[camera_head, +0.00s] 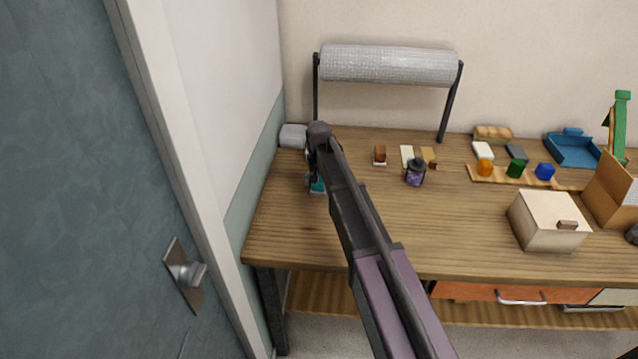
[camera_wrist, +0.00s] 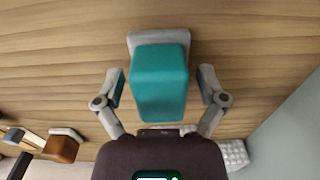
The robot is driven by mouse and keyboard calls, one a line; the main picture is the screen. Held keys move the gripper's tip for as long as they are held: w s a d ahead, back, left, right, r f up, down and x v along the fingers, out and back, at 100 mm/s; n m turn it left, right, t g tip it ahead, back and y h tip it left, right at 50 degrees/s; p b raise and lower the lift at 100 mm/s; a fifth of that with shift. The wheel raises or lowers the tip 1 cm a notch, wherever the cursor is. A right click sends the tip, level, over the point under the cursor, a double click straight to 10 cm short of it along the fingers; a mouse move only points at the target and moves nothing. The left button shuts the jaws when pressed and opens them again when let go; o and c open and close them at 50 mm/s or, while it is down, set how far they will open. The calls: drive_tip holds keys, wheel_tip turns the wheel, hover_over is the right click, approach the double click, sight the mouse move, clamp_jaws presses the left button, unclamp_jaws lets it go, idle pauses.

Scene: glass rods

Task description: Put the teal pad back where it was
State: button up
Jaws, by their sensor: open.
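The teal pad (camera_wrist: 160,85) is a rounded block in the middle of the wrist view, over a pale grey plate (camera_wrist: 138,38) whose edge shows past its far end. I cannot tell whether it rests fully on the plate. My gripper (camera_wrist: 161,88) is open, with one finger on each side of the pad and a small gap at both. In the head view, a bit of the teal pad (camera_head: 318,186) shows at the left of the wooden table, mostly hidden by my arm and gripper (camera_head: 314,170).
A brown block on a white plate (camera_head: 380,155) stands to the right. A wrap roll (camera_head: 390,65) stands behind. The table's front left is clear.

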drive_tip(key=shift+r, duration=0.15)
wheel_tip(320, 180, up, 12)
drive_tip(key=p, duration=1.2)
idle(0.9)
drive_tip(key=s+d, duration=2.3)
drive_tip(key=s, duration=0.2)
drive_tip(key=shift+s, duration=0.3)
